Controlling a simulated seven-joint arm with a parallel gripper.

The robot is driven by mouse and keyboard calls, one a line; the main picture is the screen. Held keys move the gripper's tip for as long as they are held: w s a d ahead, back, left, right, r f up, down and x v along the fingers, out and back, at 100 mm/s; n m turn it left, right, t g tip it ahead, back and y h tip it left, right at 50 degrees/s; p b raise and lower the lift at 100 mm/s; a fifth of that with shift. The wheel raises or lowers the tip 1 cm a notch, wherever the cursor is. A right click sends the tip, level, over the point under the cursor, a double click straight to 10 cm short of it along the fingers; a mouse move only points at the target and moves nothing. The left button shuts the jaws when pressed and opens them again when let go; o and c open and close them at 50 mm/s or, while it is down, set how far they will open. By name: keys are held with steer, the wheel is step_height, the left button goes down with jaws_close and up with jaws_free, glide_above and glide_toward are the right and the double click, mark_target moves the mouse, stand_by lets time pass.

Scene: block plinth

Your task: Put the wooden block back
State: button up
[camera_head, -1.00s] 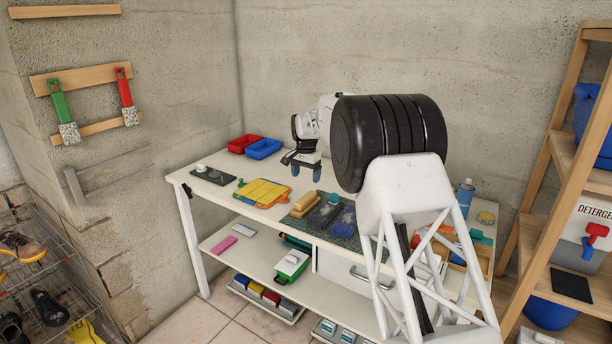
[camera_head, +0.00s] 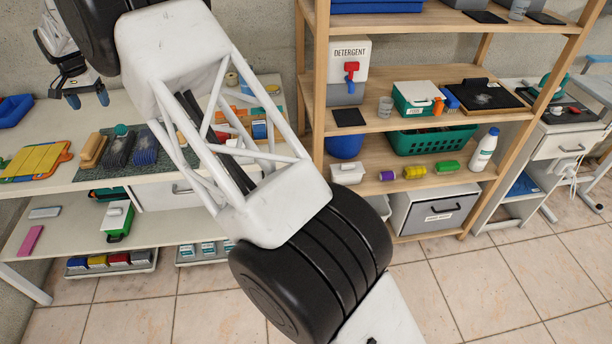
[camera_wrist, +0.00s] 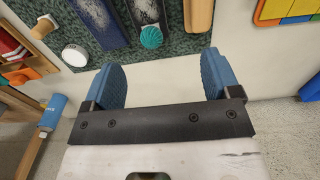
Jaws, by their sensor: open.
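A tan wooden block (camera_head: 93,150) lies on a dark speckled mat (camera_head: 88,176) on the white bench at the left, beside dark pads or brushes. It also shows at the top edge of the wrist view (camera_wrist: 198,14), partly cut off. I cannot tell whether it is a plain block or a brush back. My gripper (camera_head: 88,98) is open and empty above the bench, apart from the block. In the wrist view its two blue fingertips (camera_wrist: 162,68) stand wide apart over bare white bench.
A yellow segmented board (camera_head: 36,160) lies left of the mat. A turquoise knob (camera_wrist: 151,37) and dark pads (camera_wrist: 100,18) are close by on the mat. A wooden shelf rack (camera_head: 440,120) with detergent and baskets stands to the right. The floor before it is clear.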

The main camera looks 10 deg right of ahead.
steer(key=s+d+r, duration=0.1)
steer(key=d+r, duration=0.3)
steer(key=d, duration=0.3)
steer(key=d+r, duration=0.4)
steer(key=d, duration=0.3)
steer(key=s+d+r, duration=0.3)
steer(key=s+d, duration=0.2)
steer(key=d, duration=0.5)
steer(key=s+d+r+t, duration=0.1)
steer(key=s+d+r, duration=0.4)
steer(key=d, duration=0.6)
steer(key=s+d+r, duration=0.2)
steer(key=s+d, duration=0.4)
steer(key=d, duration=0.4)
steer(key=s+d+f, duration=0.2)
steer(key=s+d, duration=1.4)
steer(key=s, duration=0.1)
steer(key=s+d+f, duration=0.4)
steer(key=s, duration=0.5)
steer(key=s+d+f+t, duration=0.1)
steer(key=s+d+f, duration=0.2)
steer(key=s, duration=0.7)
steer(key=shift+d+f, duration=0.4)
steer(key=shift+f, duration=0.1)
